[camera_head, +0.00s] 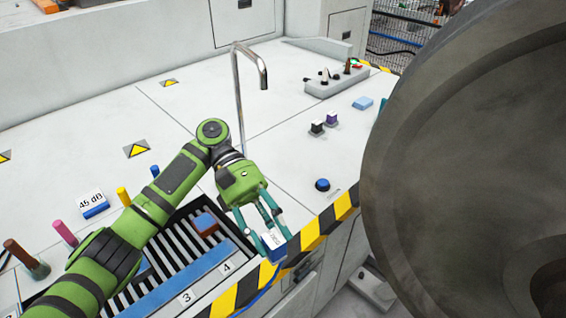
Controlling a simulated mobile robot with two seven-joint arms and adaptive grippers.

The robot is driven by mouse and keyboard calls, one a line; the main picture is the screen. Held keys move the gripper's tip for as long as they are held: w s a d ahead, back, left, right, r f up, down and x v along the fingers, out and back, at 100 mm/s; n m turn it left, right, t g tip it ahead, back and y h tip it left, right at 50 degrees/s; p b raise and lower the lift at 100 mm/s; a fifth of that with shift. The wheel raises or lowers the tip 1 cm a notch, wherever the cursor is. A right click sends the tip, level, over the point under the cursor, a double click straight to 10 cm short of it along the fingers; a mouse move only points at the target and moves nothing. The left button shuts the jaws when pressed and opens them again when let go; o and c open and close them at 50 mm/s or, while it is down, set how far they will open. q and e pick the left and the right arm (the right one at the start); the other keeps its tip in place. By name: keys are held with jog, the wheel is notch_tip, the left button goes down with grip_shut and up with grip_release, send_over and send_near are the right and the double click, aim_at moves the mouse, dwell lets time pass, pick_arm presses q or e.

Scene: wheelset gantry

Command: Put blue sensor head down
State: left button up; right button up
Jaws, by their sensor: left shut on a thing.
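My left gripper (270,226) reaches in from the left, pointing down, over the front edge of the bench. It is shut on a small block with a white labelled face and blue sides, which I take to be the blue sensor head (275,248). The fingers cover part of it, and its label is too small to read. It is beside the slotted tray (172,290), which has a blue strip with numbers 3 and 4. Whether the head touches the striped edge, I cannot tell. My right gripper is not in view.
A large grey wheel (460,150) fills the right side. A bent metal pipe (238,95) stands behind my left wrist. A blue-topped brown block (204,224) is on the tray. A "45 dB" block (93,204) and a blue button (322,185) are on the bench.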

pick_arm(q)
jog(key=shift+a+f+n+t+h, duration=0.1)
jog(key=shift+f+n+t+h, duration=0.2)
jog(key=shift+f+n, duration=0.15)
jog(key=w+a+f+n+t+h, duration=0.1)
jog(key=a+f+n+t+h, duration=0.3)
jog(key=a+n+t, duration=0.85)
jog(key=shift+s+r+n+t+y, duration=1.05)
jog(key=shift+r+n+t, duration=0.7)
jog(key=shift+t, duration=0.9)
jog(key=w+f+n+t+y+b, duration=0.1)
jog(key=w+f+n+t+y, duration=0.1)
jog(key=w+f, duration=0.5)
jog(key=shift+w+a+f+n, duration=0.25)
jog(key=shift+w+a+n, duration=0.1)
jog(key=shift+w, duration=2.7)
